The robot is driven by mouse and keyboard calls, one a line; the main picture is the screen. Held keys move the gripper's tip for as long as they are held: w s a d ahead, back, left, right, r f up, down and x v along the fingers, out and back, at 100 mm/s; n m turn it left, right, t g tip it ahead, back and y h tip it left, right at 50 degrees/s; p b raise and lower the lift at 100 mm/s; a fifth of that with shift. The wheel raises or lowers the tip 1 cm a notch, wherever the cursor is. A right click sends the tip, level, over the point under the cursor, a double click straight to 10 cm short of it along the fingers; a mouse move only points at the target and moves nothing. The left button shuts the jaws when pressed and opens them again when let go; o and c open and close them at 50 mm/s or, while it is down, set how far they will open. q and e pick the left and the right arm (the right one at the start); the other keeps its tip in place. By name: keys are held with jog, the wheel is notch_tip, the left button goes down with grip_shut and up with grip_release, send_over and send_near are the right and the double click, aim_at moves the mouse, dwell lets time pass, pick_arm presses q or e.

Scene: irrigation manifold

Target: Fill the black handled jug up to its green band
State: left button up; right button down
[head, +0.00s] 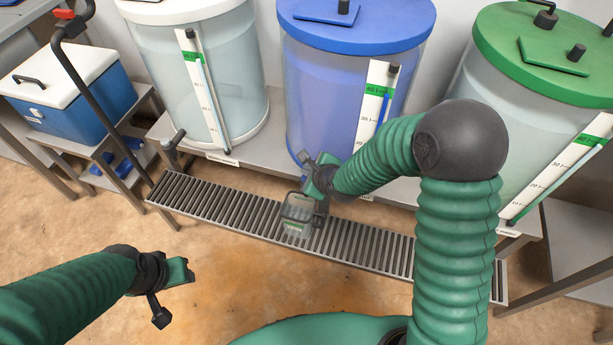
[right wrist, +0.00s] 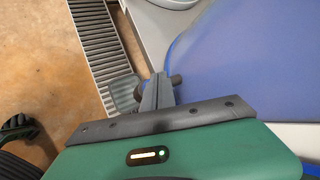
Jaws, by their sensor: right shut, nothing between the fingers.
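A small see-through jug (head: 297,229) with a dark rim and a green band stands on the slatted grate, below the front of the blue-lidded tank. Its water level is too small to tell, and my right gripper partly covers it. The jug also shows in the right wrist view (right wrist: 122,94), beside my fingertips. My right gripper (head: 312,182) is shut and empty at the blue tank's tap, above the jug. In the right wrist view, a dark round tap part (right wrist: 176,79) is close to the fingertips; contact is unclear. My left gripper (head: 178,283) hangs over the floor at lower left.
The blue-lidded tank (head: 315,90) stands between a white-lidded tank (head: 240,95) and a green-lidded tank (head: 480,85), each with a level gauge. The grate (head: 220,207) runs along their front. A blue cooler (head: 75,105) stands at left. Floor in front is clear.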

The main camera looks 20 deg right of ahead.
dwell(0.3)
jog(key=shift+f, duration=0.35)
jog(key=shift+s+f+b, duration=0.1)
jog(key=shift+f+b, duration=0.35)
jog(key=shift+f, duration=0.15)
dwell(6.8)
